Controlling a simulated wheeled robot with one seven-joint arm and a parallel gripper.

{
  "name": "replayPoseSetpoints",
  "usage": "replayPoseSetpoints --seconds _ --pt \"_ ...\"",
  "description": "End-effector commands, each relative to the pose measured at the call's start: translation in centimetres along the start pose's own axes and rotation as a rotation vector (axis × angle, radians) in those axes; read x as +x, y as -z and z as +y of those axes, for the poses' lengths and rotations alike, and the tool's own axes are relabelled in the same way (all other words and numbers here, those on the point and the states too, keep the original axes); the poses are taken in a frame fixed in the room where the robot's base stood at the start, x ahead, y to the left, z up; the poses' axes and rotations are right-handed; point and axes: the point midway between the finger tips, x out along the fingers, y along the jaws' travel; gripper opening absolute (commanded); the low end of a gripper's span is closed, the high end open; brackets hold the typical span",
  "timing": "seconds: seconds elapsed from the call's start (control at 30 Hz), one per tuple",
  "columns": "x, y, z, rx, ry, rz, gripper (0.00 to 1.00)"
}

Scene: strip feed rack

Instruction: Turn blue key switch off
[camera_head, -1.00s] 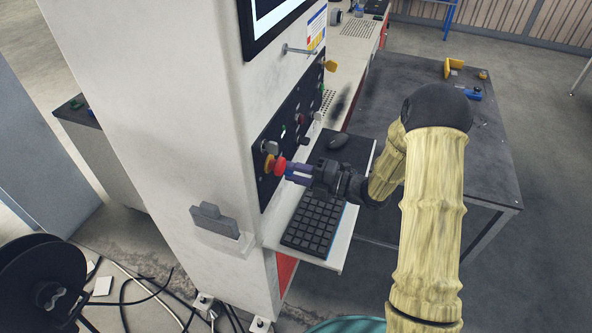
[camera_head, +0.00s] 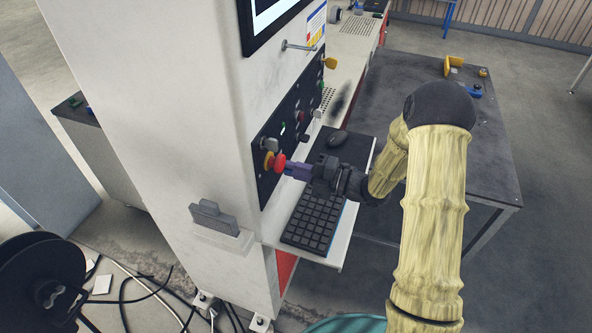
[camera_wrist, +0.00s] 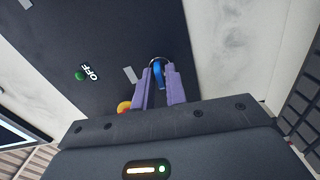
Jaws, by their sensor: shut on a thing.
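My gripper (camera_head: 292,170) has purple fingers and reaches the dark control panel (camera_head: 262,186) on the white cabinet, close to its lower end. In the wrist view the blue key (camera_wrist: 157,68) of the key switch stands between the fingertips (camera_wrist: 159,78), which are shut on it. A dark round ring shows around the key's far end. The key is hidden in the head view by the fingers and the red button. How far the key is turned is not clear.
A red stop button (camera_head: 279,164) with a yellow collar is right beside my fingers. Other knobs sit further up the panel. A grey handle block (camera_head: 214,217) juts from the cabinet's near face.

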Motion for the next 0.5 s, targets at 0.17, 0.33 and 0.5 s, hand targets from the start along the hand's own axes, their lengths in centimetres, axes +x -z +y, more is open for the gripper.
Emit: replayPoseSetpoints --seconds 0.17,0.33,0.5 --pt "-0.06 -0.01 -0.21 0.12 0.002 -0.002 0.0" --pt "-0.12 -0.05 -0.2 0.267 0.003 -0.003 0.0" --pt "-0.11 -0.02 -0.13 0.43 0.002 -0.003 0.0"
